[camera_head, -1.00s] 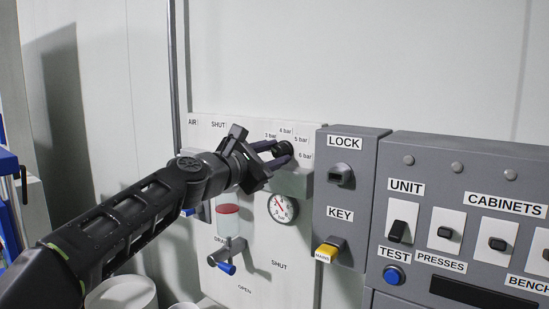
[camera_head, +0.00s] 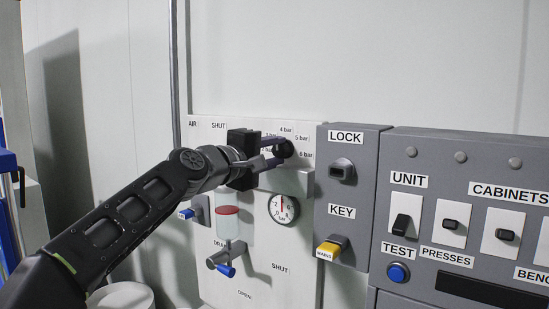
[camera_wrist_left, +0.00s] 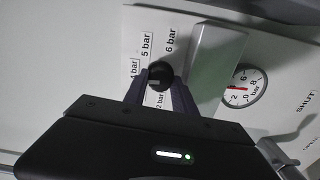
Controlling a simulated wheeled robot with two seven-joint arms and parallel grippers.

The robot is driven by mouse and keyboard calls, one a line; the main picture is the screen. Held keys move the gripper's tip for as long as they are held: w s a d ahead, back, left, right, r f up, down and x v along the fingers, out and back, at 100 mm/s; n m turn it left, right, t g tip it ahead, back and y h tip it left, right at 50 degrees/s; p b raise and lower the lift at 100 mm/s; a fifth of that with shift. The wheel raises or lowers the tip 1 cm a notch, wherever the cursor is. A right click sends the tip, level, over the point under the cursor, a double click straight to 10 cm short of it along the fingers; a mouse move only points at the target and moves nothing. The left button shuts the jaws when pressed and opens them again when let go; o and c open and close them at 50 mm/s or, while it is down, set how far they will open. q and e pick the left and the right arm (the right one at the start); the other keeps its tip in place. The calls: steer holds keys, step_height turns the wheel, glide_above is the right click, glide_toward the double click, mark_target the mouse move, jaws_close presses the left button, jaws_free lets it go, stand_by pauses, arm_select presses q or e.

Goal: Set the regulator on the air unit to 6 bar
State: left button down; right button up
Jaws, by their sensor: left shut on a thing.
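The regulator's dark round knob (camera_head: 285,149) is on the white air unit panel (camera_head: 213,133), with bar labels around it. My left gripper (camera_head: 278,151) is shut on the knob, its fingers on either side. In the left wrist view the knob (camera_wrist_left: 159,76) sits between the fingertips (camera_wrist_left: 160,88), with labels 2, 4, 5 and 6 bar nearby. The knob's pointer is too small to read surely. The gauge (camera_head: 284,208) below has a red needle pointing about straight up, between 2 and 6; it also shows in the left wrist view (camera_wrist_left: 243,87).
A grey block (camera_head: 288,181) projects just under the knob. To the right stand the grey LOCK and KEY box (camera_head: 345,222) and a switch cabinet (camera_head: 460,180).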

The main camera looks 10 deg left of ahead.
arm_select(q)
steer(key=m+b, duration=0.2)
steer(key=m, duration=0.3)
steer(key=shift+f+m, duration=0.1)
steer(key=shift+m, duration=0.2)
steer(key=m+b, duration=0.2)
steer(key=m, duration=0.3)
steer(key=shift+d+m, duration=0.1)
steer(key=shift+m, duration=0.2)
steer(key=m+b, duration=0.1)
steer(key=m, duration=0.4)
steer(key=shift+m+b, duration=0.35)
steer(key=shift+m, duration=2.15)
steer(key=c, duration=1)
jaws_free()
steer(key=shift+c, duration=0.2)
